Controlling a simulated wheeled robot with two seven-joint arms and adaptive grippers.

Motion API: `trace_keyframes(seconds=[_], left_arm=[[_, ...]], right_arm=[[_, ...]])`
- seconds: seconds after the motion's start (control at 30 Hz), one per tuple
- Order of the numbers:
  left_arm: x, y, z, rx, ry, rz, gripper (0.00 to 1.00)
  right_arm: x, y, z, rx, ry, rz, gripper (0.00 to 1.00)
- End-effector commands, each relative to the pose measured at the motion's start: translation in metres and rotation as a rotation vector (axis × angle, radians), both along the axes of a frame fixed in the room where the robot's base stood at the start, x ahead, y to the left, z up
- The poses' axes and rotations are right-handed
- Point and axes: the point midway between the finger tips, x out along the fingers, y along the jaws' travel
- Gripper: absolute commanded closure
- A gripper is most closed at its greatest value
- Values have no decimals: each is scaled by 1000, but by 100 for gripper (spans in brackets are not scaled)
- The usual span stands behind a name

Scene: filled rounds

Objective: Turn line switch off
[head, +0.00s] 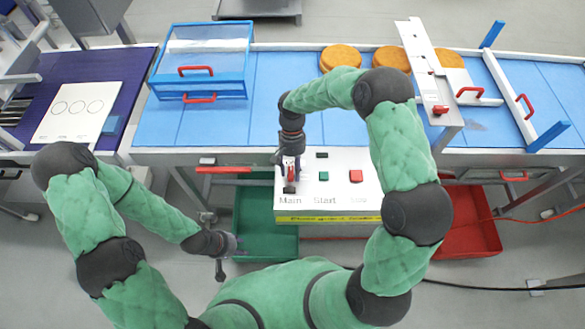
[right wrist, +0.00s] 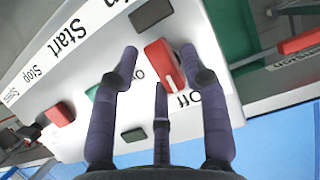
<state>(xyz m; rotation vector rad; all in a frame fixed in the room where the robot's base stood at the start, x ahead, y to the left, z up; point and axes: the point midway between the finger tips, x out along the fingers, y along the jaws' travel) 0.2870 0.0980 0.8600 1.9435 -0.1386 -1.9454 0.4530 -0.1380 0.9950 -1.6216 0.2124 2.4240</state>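A red switch (right wrist: 156,56) with a pale line on it sits on the white control panel (head: 340,198), beside the words "On" and "Off". It is partly hidden in the head view, above the label "Main". My right gripper (head: 291,172) is at this switch. In the right wrist view the right gripper (right wrist: 160,60) has its fingers spread, one on each side of the switch and a third below it. I cannot tell whether any finger touches it. My left gripper (head: 220,272) hangs low at the front left, away from the panel; its fingers are too small to read.
A green button (head: 323,176), a red button (head: 356,176) and a black block (head: 322,155) are close by on the panel. A blue conveyor (head: 270,110) with orange rounds (head: 341,57) runs behind. A green bin (head: 262,240) and red bin (head: 467,235) stand below.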

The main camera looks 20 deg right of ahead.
Motion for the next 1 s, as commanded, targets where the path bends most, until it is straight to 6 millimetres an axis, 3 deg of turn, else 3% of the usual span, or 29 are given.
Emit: trace_keyframes(seconds=[0.33, 0.47, 1.0], left_arm=[[0, 0, 0, 0, 0, 0, 60], [0, 0, 0, 0, 0, 0, 60], [0, 0, 0, 0, 0, 0, 60]], right_arm=[[0, 0, 1, 0, 0, -3, 46], [5, -1, 10, 0, -2, -4, 46], [39, -10, 97, 0, 0, -2, 46]])
